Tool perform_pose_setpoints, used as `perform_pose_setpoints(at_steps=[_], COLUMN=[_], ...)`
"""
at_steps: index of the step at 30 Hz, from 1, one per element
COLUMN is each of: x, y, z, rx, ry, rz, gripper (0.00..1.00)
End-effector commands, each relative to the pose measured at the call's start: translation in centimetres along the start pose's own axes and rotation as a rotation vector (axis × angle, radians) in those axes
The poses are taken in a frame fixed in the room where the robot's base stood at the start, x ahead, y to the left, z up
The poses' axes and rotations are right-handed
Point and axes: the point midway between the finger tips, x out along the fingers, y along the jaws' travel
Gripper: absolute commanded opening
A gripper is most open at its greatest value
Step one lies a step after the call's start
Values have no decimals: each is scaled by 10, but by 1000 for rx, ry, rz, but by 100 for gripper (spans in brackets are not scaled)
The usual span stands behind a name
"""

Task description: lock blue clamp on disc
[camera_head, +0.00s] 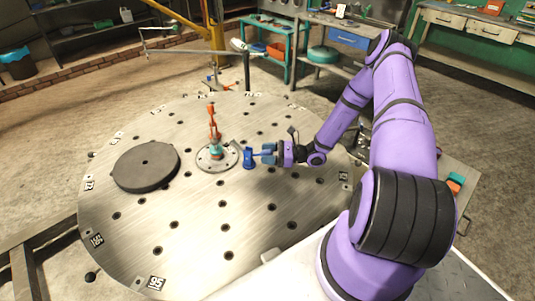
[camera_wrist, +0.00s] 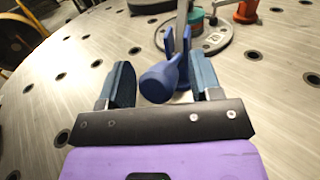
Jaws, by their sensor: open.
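The blue clamp (camera_head: 249,158) stands at the right edge of a small metal disc (camera_head: 203,162) on the large round table. In the wrist view its blue handle (camera_wrist: 163,78) ends in a thick rounded knob pointing toward me, with upright blue plates behind it. My gripper (camera_head: 267,153) is open just right of the clamp. In the wrist view the knob lies between the two fingers of my gripper (camera_wrist: 161,82), with a gap visible on both sides. The clamp's contact with the disc is partly hidden.
A thick dark grey disc (camera_head: 146,166) lies on the left of the large round table (camera_head: 190,240), which has several holes. A thin grey bar runs up behind the blue clamp in the wrist view. The table's front is clear.

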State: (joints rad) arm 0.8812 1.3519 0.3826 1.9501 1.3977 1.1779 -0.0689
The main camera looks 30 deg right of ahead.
Motion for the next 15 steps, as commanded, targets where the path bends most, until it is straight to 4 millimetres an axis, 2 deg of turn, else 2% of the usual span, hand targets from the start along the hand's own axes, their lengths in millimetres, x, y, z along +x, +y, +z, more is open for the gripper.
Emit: perform_pose_setpoints(at_steps=[1,6,9,15], x=[0,0,0,0], y=[0,0,0,0], z=[0,0,0,1], rx=[0,0,0,2], ry=[0,0,0,9], rz=[0,0,0,1], gripper=[58,19,0,0])
